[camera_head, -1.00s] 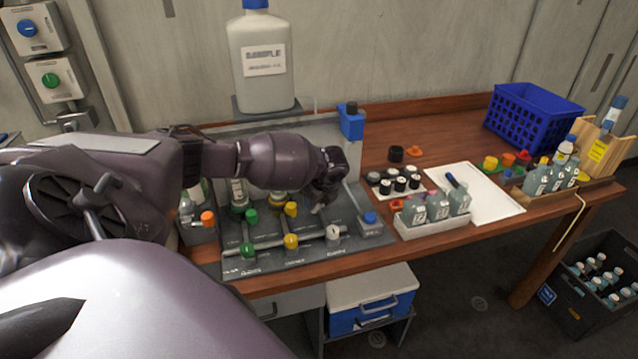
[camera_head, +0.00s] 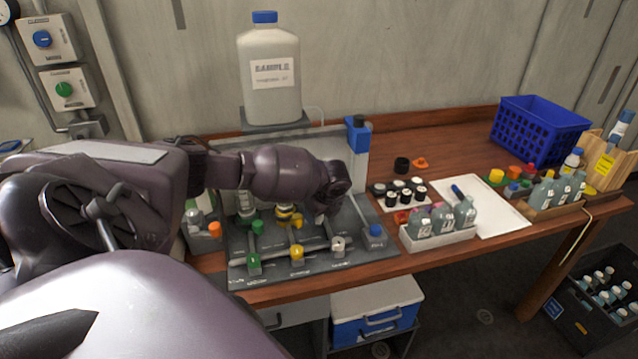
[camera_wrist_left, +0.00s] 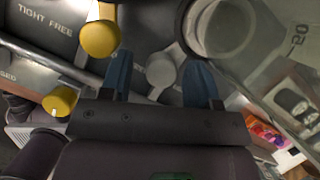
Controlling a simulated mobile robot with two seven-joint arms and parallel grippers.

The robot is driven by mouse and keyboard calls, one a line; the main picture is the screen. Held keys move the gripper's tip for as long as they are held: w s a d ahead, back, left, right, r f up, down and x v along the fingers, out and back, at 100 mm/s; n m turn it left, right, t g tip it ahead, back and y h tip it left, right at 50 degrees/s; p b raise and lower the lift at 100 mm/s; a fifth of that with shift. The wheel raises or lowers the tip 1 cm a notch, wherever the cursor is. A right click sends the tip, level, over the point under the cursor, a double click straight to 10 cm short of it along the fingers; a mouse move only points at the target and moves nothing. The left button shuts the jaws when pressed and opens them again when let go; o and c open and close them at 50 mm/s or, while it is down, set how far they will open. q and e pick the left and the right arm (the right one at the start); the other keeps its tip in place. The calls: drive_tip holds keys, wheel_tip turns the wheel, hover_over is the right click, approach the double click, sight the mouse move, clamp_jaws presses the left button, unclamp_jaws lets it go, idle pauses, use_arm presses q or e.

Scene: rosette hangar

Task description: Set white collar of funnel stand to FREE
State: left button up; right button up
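The funnel stand is a dark panel (camera_head: 300,272) on the bench with green, yellow and white knobs. In the left wrist view a pale grey-white knob with a lever (camera_wrist_left: 162,72) shows between my fingers; I take it for the white collar. My left gripper (camera_wrist_left: 160,82) is open, its two blue fingertips on either side of this knob; contact cannot be told. In the head view my left gripper (camera_head: 322,214) is over the panel's right part and hides what is behind it. A white knob (camera_head: 338,243) shows at the panel's front right. The lettering "TIGHT FREE" (camera_wrist_left: 46,24) is at upper left.
Yellow knobs (camera_wrist_left: 100,38) are close left of my fingers. A round translucent part (camera_wrist_left: 222,30) is close on the right. A sample bottle (camera_head: 270,80) stands behind the panel. A white rack of bottles (camera_head: 438,238) is to its right. The bench's back middle is fairly clear.

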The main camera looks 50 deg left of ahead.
use_arm(q)
drive_tip(key=v, duration=1)
drive_tip(key=shift+d+r, duration=0.2)
drive_tip(key=shift+r, duration=0.15)
idle(0.3)
